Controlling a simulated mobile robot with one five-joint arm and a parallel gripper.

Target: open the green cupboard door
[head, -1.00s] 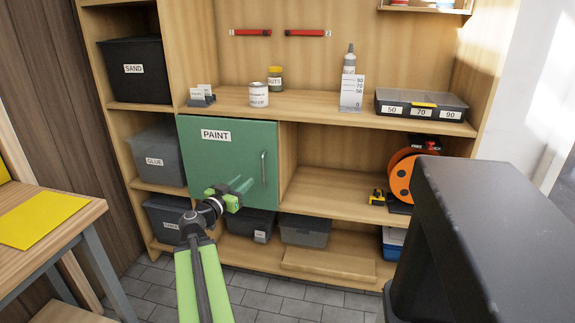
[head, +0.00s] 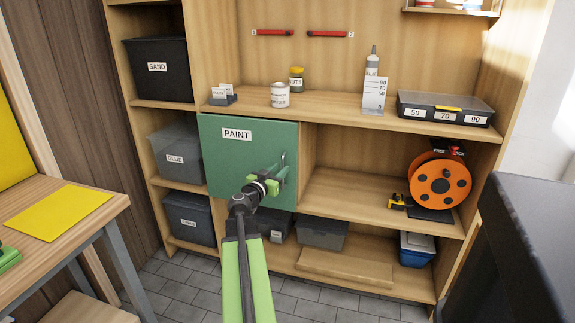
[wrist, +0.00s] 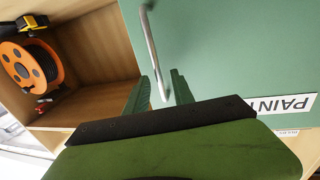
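The green cupboard door (head: 225,165), labelled PAINT, is shut in the shelf unit. Its metal bar handle (wrist: 151,45) is near the door's right edge; in the head view my gripper covers most of it. My gripper (head: 282,174) is in front of the door at the handle. In the wrist view my gripper (wrist: 160,86) is open, its two green fingers apart, with one end of the handle showing between them. I cannot tell whether the fingers touch the handle. The green door fills much of the wrist view (wrist: 230,50).
An orange cable reel (head: 440,180) stands on the open shelf right of the door. Storage bins (head: 188,218) sit left of and below the door. A wooden table (head: 95,215) is at the left, and a dark block (head: 530,230) is at the lower right.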

